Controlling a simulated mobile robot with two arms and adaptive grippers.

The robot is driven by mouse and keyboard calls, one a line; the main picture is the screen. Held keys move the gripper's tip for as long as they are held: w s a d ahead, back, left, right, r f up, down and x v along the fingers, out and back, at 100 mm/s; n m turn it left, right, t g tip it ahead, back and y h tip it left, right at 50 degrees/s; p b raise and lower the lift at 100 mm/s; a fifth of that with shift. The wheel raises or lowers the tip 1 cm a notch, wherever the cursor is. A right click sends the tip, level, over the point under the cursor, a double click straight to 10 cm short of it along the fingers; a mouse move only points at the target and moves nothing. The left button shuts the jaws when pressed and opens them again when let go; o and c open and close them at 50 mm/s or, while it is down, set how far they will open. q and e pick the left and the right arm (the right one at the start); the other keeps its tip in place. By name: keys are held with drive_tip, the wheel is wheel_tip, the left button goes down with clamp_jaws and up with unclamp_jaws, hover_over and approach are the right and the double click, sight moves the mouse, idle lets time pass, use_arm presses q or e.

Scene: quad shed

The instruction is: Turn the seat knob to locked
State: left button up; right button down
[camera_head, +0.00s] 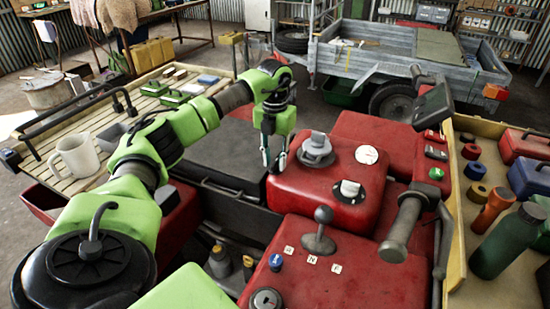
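A white-grey knob (349,189) sits on a black round plate on the front face of the red quad body (300,189). A larger grey cap-like knob (316,147) stands on the top of the same red part. I cannot tell for certain which one is the seat knob, and no lock marking is readable. My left gripper (274,161) points down at the left edge of this red part, left of both knobs and apart from them. Its two fingers are spread with a gap between them, and nothing shows in it. My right gripper is not in view.
A ball-topped lever (322,217) and a handlebar grip (400,230) rise near the knobs. A slatted rack with a white mug (76,155) is at left. A wooden tray holds a green bottle (508,241) at right. A grey trailer (400,60) stands behind.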

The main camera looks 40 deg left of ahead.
use_arm(q)
drive_tip(key=shift+f, duration=0.2)
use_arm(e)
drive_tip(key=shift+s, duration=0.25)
use_arm(q)
clamp_jaws()
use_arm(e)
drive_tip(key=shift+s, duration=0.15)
use_arm(q)
drive_tip(key=shift+r+m, duration=0.1)
drive_tip(key=shift+m, duration=0.3)
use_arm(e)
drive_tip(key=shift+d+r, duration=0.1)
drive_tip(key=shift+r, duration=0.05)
use_arm(q)
drive_tip(key=m+p, duration=0.1)
drive_tip(key=m, duration=0.5)
drive_tip(key=shift+m, duration=0.3)
drive_tip(key=m, duration=0.5)
drive_tip(key=shift+p, duration=0.4)
drive_tip(key=m, duration=0.5)
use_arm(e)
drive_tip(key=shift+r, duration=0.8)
use_arm(q)
drive_tip(key=shift+m, duration=0.4)
